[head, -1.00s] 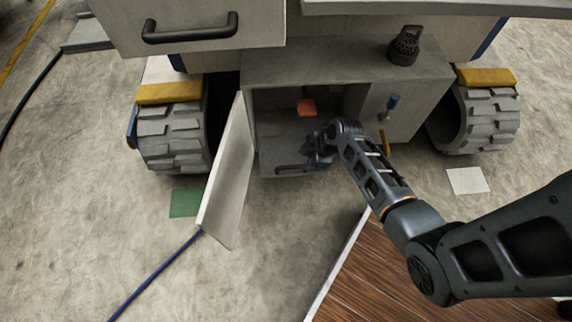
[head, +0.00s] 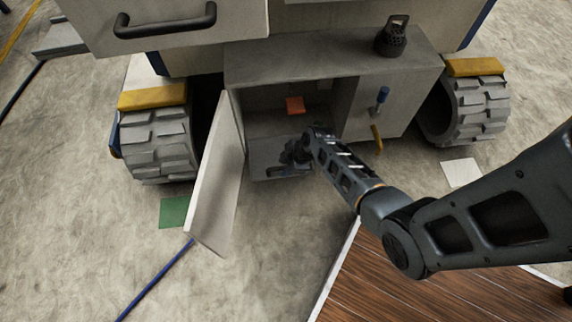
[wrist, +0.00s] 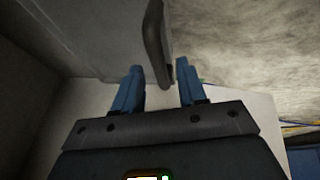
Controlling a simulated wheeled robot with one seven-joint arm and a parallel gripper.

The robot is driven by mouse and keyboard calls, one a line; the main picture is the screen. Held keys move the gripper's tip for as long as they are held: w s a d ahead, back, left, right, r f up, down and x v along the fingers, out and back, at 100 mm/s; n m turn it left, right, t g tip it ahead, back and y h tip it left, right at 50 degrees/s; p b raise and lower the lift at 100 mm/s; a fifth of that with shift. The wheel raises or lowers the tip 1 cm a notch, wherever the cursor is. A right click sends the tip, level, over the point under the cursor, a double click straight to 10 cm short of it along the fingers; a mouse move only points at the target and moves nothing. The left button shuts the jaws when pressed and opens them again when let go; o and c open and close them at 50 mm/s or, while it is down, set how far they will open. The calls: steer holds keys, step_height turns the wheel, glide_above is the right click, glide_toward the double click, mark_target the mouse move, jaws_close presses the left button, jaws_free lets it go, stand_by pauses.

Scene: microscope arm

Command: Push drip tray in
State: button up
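The drip tray (head: 262,152) is a grey, shallow piece at the bottom of the open compartment in the head view, with its front edge standing out at the opening. It has a dark bar handle (head: 283,174) on its front, which also shows in the wrist view (wrist: 156,40). My gripper (head: 291,158) is at the tray's front, just by the handle. In the wrist view my two blue fingers (wrist: 158,70) are apart, and the handle's end lies between their tips in the picture. Contact cannot be told.
A pale hinged door (head: 217,180) stands open left of the compartment. An orange patch (head: 295,105) lies inside. Treaded wheels (head: 158,145) flank the cabinet.

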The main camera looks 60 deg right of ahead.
jaws_close()
stand_by(0.3)
steer(key=w+d+b, duration=0.1)
steer(key=d, duration=0.1)
steer(key=w+d+b, duration=0.1)
steer(key=w+d, duration=0.1)
steer(key=w+d+b, duration=0.1)
steer(key=w+d, duration=0.1)
steer(key=shift+w+d+f+b, duration=0.1)
steer(key=shift+w+d+b, duration=0.05)
steer(key=shift+d+b, duration=0.2)
steer(key=shift+w+d, duration=0.2)
steer(key=shift+d, duration=0.1)
steer(key=shift+o, duration=0.3)
jaws_free()
steer(key=p+v, duration=0.4)
steer(key=v, duration=0.4)
